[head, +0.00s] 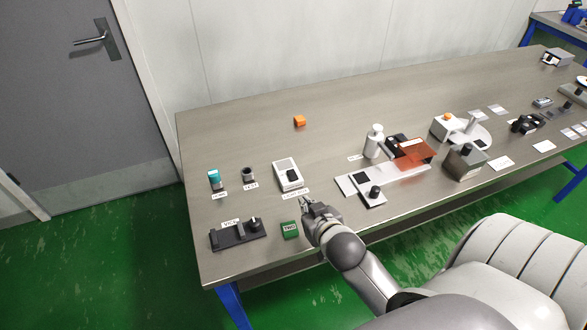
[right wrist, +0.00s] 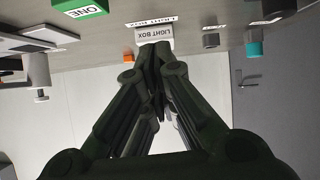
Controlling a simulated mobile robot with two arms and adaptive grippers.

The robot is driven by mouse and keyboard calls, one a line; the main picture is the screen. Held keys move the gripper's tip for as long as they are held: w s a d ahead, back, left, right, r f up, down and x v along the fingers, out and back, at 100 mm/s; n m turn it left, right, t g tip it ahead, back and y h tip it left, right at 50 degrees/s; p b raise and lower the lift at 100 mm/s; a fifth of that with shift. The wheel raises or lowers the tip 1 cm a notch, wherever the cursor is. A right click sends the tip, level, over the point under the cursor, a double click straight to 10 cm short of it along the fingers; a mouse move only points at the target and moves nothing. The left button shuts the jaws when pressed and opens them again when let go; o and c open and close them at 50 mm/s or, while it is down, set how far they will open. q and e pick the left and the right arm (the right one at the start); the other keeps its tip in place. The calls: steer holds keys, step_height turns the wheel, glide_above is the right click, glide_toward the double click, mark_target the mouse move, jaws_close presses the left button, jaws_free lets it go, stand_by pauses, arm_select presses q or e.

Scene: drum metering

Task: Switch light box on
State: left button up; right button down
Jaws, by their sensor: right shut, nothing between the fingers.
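The light box (head: 284,170) is a small white box with a dark control on top, near the left part of the table in the head view. A label card lies in front of it. In the right wrist view, which is upside down, its white face (right wrist: 168,32) reads LIGHT BOX. My right gripper (head: 305,201) is shut and empty just in front of the box, by the card. In the wrist view the closed fingertips (right wrist: 156,48) overlap the lower edge of the box; I cannot tell whether they touch it. My left gripper is not in view.
A green block (head: 290,230) lies close left of my right gripper. A black holder (head: 238,235) is at the front left. A white plate device (head: 350,185) is right. Table behind is mostly clear.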

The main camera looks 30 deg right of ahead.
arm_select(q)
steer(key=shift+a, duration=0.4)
arm_select(e)
steer(key=w+d+r+t, duration=0.3)
steer(key=w+r, duration=0.1)
steer(key=w, duration=0.1)
steer(key=shift+w+r+m+t+h, duration=0.2)
steer(key=shift+m+t+h, duration=0.1)
steer(key=shift+t+h, duration=0.1)
steer(key=shift+d, duration=0.15)
steer(key=p, duration=0.2)
glide_above(293, 177)
step_height(293, 177, down, 2)
steer(key=shift+s, duration=0.15)
steer(key=shift+w+f, duration=0.25)
steer(key=shift+f, duration=0.95)
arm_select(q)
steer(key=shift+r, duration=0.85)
arm_select(e)
steer(key=shift+f, duration=0.95)
